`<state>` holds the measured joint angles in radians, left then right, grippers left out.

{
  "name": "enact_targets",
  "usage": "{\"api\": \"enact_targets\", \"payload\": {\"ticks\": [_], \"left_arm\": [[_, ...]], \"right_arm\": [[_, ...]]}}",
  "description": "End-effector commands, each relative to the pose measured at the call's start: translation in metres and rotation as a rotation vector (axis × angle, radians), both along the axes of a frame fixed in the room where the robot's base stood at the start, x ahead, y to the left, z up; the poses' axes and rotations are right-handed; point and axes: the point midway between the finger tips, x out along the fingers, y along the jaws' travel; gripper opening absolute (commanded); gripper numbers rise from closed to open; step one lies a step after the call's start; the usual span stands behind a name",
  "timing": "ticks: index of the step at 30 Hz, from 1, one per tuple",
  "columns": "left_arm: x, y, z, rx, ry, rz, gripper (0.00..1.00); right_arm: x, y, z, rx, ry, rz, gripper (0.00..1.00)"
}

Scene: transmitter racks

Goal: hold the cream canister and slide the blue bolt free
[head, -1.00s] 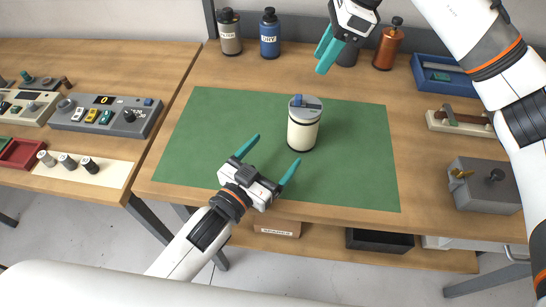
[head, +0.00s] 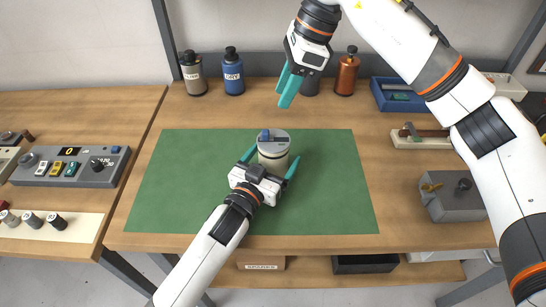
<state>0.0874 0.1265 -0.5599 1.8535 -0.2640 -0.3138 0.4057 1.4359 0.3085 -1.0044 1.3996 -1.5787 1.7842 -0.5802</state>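The cream canister (head: 273,161) stands upright on the green mat (head: 165,195). Its grey lid (head: 281,133) carries a dark bar, with the blue bolt (head: 265,135) at the bar's left part. My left gripper (head: 270,163) is low at the canister's near side, its teal fingers spread to the left and right of the body. It looks open, and I cannot tell whether either finger touches. My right gripper (head: 283,97) is above and behind the canister, pointing down and left. Its fingers look apart and empty, clear of the bolt.
Behind the mat stand a grey canister (head: 193,73), a blue canister (head: 234,72), a dark one partly hidden by my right gripper, and an orange one (head: 347,73). A blue tray (head: 396,97) and a grey box (head: 454,201) are at the right. The mat's left side is clear.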

Motion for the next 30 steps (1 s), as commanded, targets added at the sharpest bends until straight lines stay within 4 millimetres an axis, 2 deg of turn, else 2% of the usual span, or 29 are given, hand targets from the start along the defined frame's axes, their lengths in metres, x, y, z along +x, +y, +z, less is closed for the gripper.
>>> {"api": "enact_targets", "payload": {"ticks": [7, 8, 18, 30], "left_arm": [[0.0007, -0.0006, 0.0003, 0.000, -0.001, 0.000, 0.88], [0.0006, -0.0005, 0.0003, 0.000, -0.001, 0.000, 0.85], [0.0005, -0.0004, 0.0002, 0.000, -0.001, 0.000, 0.30], [0.0004, -0.0002, 0.0000, 0.000, 0.000, 0.000, 0.30]], "right_arm": [[0.0000, 0.0001, 0.0000, 0.000, 0.000, 0.000, 0.36], [0.0000, 0.0001, 0.0000, 0.000, 0.000, 0.000, 0.36], [0.0000, 0.0001, 0.0000, 0.000, 0.000, 0.000, 0.36], [0.0000, 0.0001, 0.0000, 0.000, 0.000, 0.000, 0.36]]}}
